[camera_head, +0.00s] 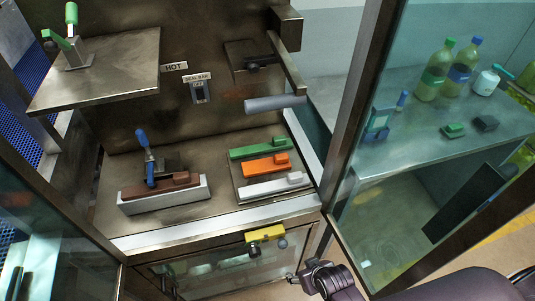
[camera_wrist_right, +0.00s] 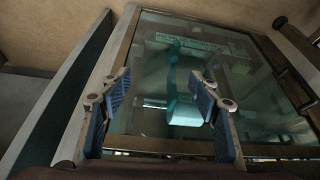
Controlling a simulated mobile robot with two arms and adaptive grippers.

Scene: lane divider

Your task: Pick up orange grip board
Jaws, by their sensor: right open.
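The orange grip board (camera_head: 266,165) lies on the metal deck of the machine, between a green grip board (camera_head: 258,148) behind it and a white one (camera_head: 273,186) in front. It has a raised orange block on its right part. My right gripper (camera_head: 304,274) is low at the bottom of the head view, in front of the machine and well short of the board. In the right wrist view its two blue-padded fingers (camera_wrist_right: 160,98) are spread with nothing between them, facing a glass panel; the orange board is not visible there. My left gripper is not in view.
A brown board in a pale holder (camera_head: 165,198), with a blue-handled lever, sits left of the orange board. A yellow latch (camera_head: 265,233) is on the front edge. Glass doors stand on both sides. A grey bar (camera_head: 274,104) juts out behind the green board. Bottles (camera_head: 436,70) stand at right.

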